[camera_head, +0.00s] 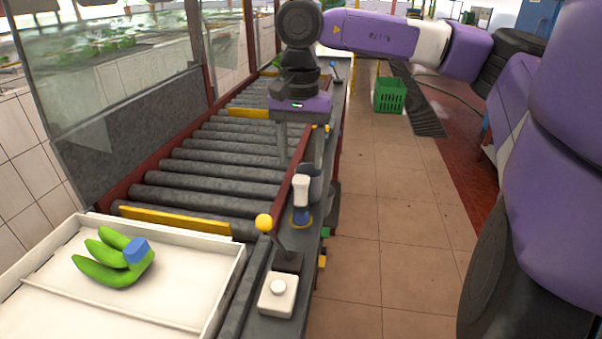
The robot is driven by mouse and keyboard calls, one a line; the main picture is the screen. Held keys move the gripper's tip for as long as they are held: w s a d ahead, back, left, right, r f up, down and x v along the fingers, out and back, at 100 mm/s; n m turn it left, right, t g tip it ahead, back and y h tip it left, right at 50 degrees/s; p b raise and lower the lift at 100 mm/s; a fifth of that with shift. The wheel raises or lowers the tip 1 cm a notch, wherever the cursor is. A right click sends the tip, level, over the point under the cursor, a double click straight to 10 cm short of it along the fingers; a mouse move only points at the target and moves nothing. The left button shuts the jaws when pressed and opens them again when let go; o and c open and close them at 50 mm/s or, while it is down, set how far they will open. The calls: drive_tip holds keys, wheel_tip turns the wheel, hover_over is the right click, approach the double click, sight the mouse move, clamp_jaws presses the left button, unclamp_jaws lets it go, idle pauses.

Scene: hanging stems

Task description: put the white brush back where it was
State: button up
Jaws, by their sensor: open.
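A white object with a blue lower part, which looks like the white brush (301,190), stands upright on the narrow grey ledge along the conveyor's right side. A yellow ring shows around its foot. A dark grey cup (315,183) is right behind it and partly hidden by it. My gripper (301,160) points down above and beyond the brush in the head view, with its two fingers spread apart. Nothing shows between the fingers, and they look apart from the brush.
A lever with a yellow knob (264,222) and a white button box (278,295) stand nearer on the ledge. A white tray (225,295) holds green bananas (112,262) at the left. Rollers (215,170) run behind it. A green crate (390,95) stands on the floor.

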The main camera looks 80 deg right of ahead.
drive_tip(key=shift+r, duration=2.25)
